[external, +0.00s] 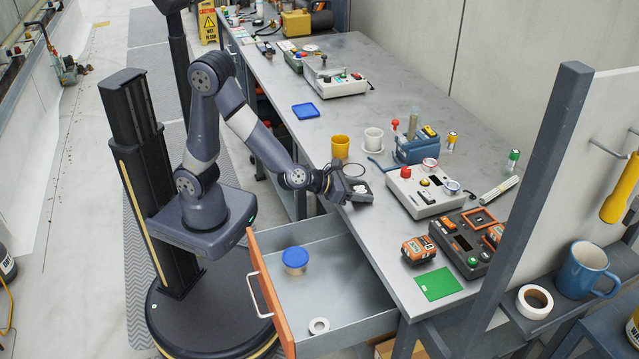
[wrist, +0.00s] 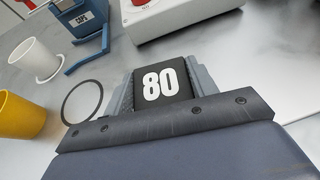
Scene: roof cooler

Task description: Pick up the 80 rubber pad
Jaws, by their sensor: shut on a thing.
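The 80 rubber pad is a black block with a white "80" on top, seen close in the wrist view (wrist: 160,85). It sits between the two grey fingers of my gripper (wrist: 158,92), which is shut on it. In the external view my gripper (external: 352,190) is low over the bench near its front edge, with the dark pad (external: 360,189) at its tip. I cannot tell whether the pad touches the bench top.
A black ring (wrist: 82,102), a yellow cup (external: 340,147) and a white cup (external: 372,139) stand close by. A grey control box (external: 422,190) is to the right. An open drawer (external: 345,290) juts out below the bench, holding a blue-lidded jar (external: 294,258) and a white roll (external: 319,326).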

